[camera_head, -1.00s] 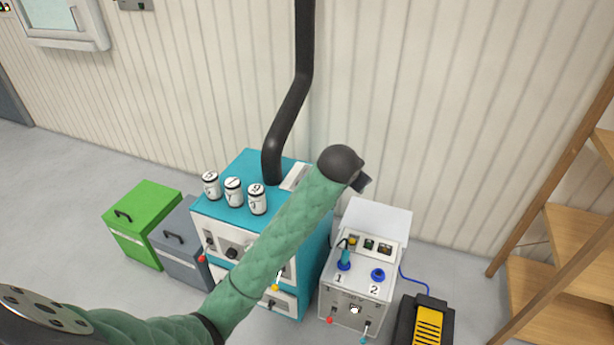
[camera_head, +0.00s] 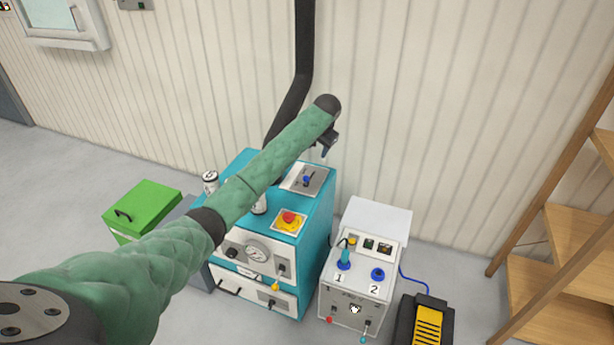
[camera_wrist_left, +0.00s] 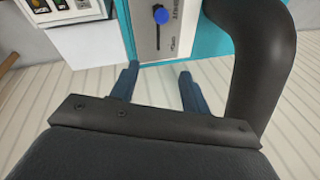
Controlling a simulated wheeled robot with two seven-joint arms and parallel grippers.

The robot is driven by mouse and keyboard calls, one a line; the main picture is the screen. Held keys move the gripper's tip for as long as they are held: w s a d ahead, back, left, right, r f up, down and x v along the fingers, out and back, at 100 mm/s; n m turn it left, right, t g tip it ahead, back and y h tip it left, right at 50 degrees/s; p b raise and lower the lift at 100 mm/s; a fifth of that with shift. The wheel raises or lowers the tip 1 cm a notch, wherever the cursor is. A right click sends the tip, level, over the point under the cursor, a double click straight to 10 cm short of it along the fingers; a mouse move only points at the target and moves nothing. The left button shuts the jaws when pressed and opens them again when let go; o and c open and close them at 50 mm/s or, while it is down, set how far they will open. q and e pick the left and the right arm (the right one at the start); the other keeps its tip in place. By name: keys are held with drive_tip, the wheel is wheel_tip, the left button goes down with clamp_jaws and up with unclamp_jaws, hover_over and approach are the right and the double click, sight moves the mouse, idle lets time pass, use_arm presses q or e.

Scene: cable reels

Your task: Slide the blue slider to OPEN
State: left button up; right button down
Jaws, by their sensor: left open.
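The blue slider (camera_head: 307,181) is a small blue knob on a light grey plate (camera_head: 318,174) on top of the teal machine (camera_head: 316,234). In the left wrist view the blue slider (camera_wrist_left: 161,15) sits at the top edge, at one end of a dark slot in the plate (camera_wrist_left: 147,45). Lettering runs beside the slot, too small to read surely. My left gripper (camera_head: 326,150) hangs above and slightly right of the slider, apart from it. Its two fingers (camera_wrist_left: 158,72) are spread with nothing between them. My right gripper is not in view.
A thick black pipe (camera_head: 303,50) rises behind the machine, close beside the left gripper in the wrist view (camera_wrist_left: 251,60). A red button (camera_head: 289,217) and partly hidden white cans (camera_head: 210,180) share the machine's top. A grey control box (camera_head: 355,290) stands to the right.

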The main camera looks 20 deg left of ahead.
use_arm(q)
drive_tip(key=g, duration=0.2)
hover_over(307, 177)
drive_tip(key=d, duration=0.1)
drive_tip(key=d+x, duration=0.1)
drive_tip(key=x, duration=0.4)
drive_tip(key=shift+n, duration=0.4)
drive_tip(key=x, duration=0.4)
drive_tip(key=p+x, duration=0.1)
drive_tip(key=x, duration=0.1)
drive_tip(key=shift+s+d+f, duration=0.15)
drive_tip(key=shift+d+f, duration=0.15)
drive_tip(key=shift+f, duration=0.05)
drive_tip(key=shift+a+f, duration=0.1)
drive_tip(key=shift+f, duration=0.6)
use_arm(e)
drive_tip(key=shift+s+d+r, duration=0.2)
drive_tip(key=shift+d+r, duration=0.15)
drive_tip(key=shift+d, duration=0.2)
use_arm(q)
drive_tip(key=shift+c, duration=0.5)
clamp_jaws()
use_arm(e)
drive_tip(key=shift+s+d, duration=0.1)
